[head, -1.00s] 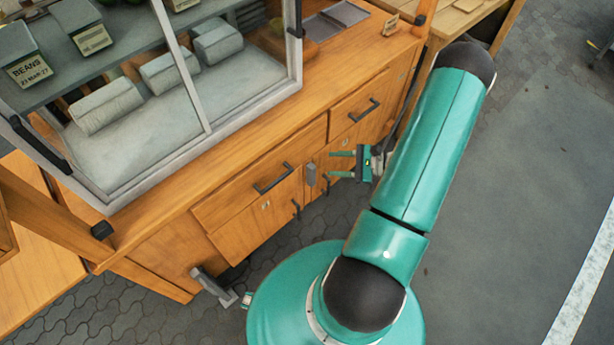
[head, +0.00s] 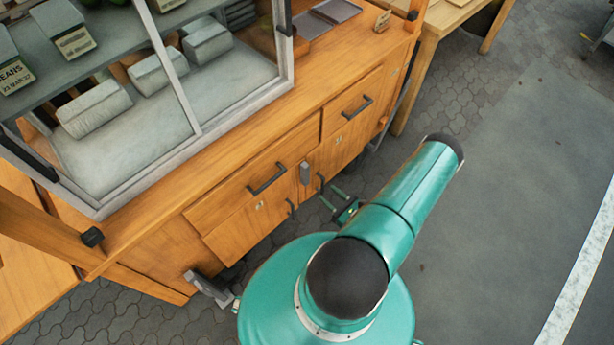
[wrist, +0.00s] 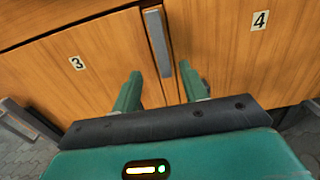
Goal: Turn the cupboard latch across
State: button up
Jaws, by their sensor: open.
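The latch is a grey upright bar (head: 305,173) on the front of the wooden cupboard, at the seam between two doors. It also shows in the wrist view (wrist: 158,42), upright and slightly tilted in the picture. Door 3 (wrist: 100,62) is on its left and door 4 (wrist: 235,45) on its right; both look closed. My gripper (head: 334,197) is open, its two green fingers pointing at the cupboard. In the wrist view the gripper (wrist: 160,75) has the latch's lower end between its fingertips in the picture. In the head view it appears apart from the latch; contact is not visible.
Drawers with dark handles (head: 268,179) sit above the doors. Dark door handles (head: 291,208) stick out below the latch. A glass case (head: 190,90) stands on the counter. A grey bracket (head: 208,287) juts out at lower left. Open pavement lies right.

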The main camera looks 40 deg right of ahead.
aim_at(308, 176)
jog(key=w, duration=1.1)
jog(key=shift+a, duration=0.15)
grip_shut()
